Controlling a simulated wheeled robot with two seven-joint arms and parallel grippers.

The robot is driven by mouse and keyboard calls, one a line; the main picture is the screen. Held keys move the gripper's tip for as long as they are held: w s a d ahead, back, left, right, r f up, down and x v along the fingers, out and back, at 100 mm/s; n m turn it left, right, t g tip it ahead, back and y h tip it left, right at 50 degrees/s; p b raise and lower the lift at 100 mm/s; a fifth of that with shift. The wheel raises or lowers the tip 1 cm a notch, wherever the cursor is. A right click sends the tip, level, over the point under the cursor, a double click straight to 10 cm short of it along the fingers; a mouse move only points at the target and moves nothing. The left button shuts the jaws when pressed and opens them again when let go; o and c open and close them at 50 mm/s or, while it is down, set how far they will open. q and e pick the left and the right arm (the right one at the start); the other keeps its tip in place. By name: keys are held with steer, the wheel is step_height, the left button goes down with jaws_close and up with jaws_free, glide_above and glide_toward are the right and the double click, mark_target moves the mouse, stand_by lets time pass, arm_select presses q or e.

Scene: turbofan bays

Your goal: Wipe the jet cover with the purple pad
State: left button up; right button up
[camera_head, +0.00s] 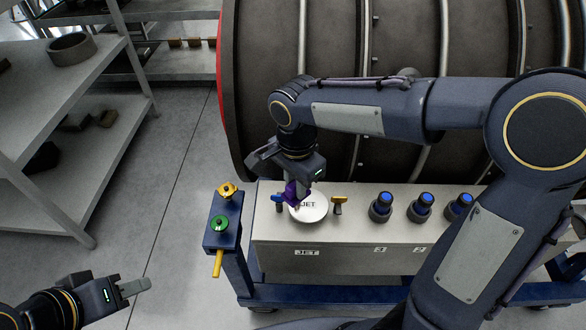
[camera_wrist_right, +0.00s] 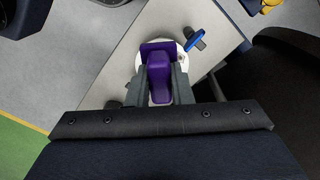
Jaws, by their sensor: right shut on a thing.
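My right gripper (camera_head: 297,188) is shut on the purple pad (camera_head: 292,194) over the cover's left part. In the right wrist view the purple pad (camera_wrist_right: 158,72) sits between both fingers, over the white disc. I cannot tell whether the pad touches the cover. My left gripper (camera_head: 132,287) is low at the left over the floor, away from the bench; its finger opening cannot be made out.
A blue-handled latch (camera_head: 278,199) and an orange-handled latch (camera_head: 339,203) flank the cover. Several blue-topped knobs (camera_head: 381,207) stand to its right. A blue post (camera_head: 222,220) with yellow and green knobs stands at the left. The large engine (camera_head: 350,150) is behind; grey shelves (camera_head: 60,130) stand left.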

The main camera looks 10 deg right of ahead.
steer(key=shift+s+f+b, duration=0.2)
steer(key=shift+f+b, duration=0.3)
steer(key=shift+f, duration=0.25)
step_height(320, 180, down, 4)
steer(key=b, duration=0.3)
steer(key=shift+w+f, duration=0.1)
steer(key=shift+f, duration=0.05)
steer(key=shift+f+b, duration=1)
steer(key=shift+f, duration=0.05)
steer(key=shift+r, duration=0.1)
